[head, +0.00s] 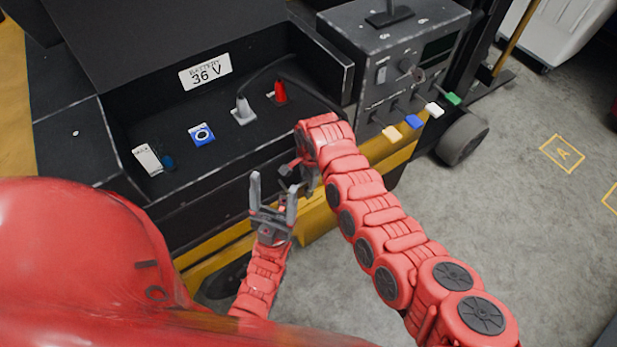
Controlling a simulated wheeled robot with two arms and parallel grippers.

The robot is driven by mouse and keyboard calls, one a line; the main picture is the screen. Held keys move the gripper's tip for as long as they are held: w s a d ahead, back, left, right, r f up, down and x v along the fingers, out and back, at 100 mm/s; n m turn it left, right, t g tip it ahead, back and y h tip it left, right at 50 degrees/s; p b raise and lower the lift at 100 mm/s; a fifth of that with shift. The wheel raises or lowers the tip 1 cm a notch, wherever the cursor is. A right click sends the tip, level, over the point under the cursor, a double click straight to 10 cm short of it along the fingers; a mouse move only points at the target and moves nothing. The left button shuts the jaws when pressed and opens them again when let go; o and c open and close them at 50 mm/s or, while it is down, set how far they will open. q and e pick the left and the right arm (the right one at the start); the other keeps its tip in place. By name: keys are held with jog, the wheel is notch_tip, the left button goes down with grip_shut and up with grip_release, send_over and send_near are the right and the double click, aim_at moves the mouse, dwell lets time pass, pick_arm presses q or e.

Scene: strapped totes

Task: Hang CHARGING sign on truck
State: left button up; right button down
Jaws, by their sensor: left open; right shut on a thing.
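The truck's black battery compartment (101,141) lies open at left, with a "BATTERY 36 V" label (206,71) on its back wall. No sign reading CHARGING can be made out. My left gripper (270,190) is open and empty, fingers pointing up, in front of the compartment's front edge. My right gripper (300,172) is just right of it, beside the truck's yellow side. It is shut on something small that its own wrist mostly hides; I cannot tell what.
In the compartment are a white block (147,160), a blue piece (201,134), a grey plug (243,110) and a red plug (280,92).

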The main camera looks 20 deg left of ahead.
jog(key=shift+c, duration=1.4)
grip_release()
